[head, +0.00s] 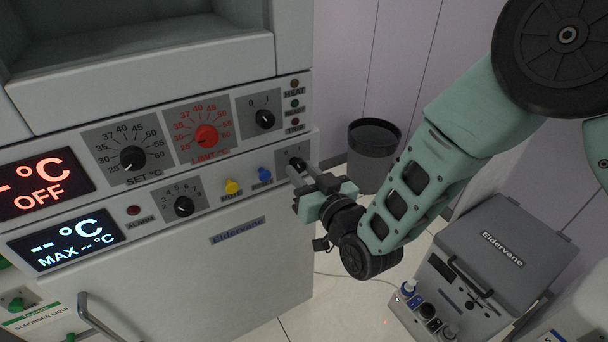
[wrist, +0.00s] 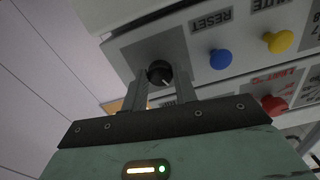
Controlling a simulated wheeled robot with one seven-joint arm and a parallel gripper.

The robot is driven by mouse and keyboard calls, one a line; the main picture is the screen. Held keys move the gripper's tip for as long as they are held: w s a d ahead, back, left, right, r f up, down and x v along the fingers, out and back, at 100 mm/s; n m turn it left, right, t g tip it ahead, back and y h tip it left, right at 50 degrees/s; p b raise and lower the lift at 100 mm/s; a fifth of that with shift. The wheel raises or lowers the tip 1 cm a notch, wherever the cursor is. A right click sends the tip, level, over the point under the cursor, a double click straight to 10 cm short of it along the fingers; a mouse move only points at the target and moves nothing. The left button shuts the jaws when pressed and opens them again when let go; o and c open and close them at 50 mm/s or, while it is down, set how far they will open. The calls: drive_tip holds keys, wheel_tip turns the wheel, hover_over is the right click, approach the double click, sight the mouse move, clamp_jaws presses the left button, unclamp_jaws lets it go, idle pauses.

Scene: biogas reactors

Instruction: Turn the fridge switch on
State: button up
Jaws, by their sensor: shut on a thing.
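The fridge switch is a black rotary knob (wrist: 159,73) on a grey plate at the right end of the lower panel. In the head view the plate (head: 284,158) shows at the panel's right corner, and the knob is mostly hidden by my fingers. My gripper (head: 299,170) reaches it from the right. In the wrist view the two fingers of my gripper (wrist: 158,88) stand on either side of the knob and are shut on it. A pale mark on the knob points down and right in that view. The lower display (head: 67,246) is lit and reads "-- °C MAX -- °C".
A blue RESET button (head: 264,173) and yellow MUTE button (head: 232,187) sit left of the switch. The upper panel has another 0/1 knob (head: 265,118) and a display (head: 40,187) reading OFF. A dark bin (head: 373,150) and grey Eldervane box (head: 497,250) stand right.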

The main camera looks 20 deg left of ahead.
drive_tip(key=m+b, duration=0.2)
drive_tip(key=m, duration=0.3)
drive_tip(key=shift+f, duration=0.1)
drive_tip(key=m+b, duration=0.2)
drive_tip(key=m, duration=0.3)
drive_tip(key=shift+m, duration=0.4)
drive_tip(key=o, duration=1)
drive_tip(key=shift+c, duration=0.2)
drive_tip(key=p+v, duration=0.4)
drive_tip(key=v, duration=1.3)
drive_tip(key=shift+s, duration=0.25)
drive_tip(key=shift+d, duration=0.1)
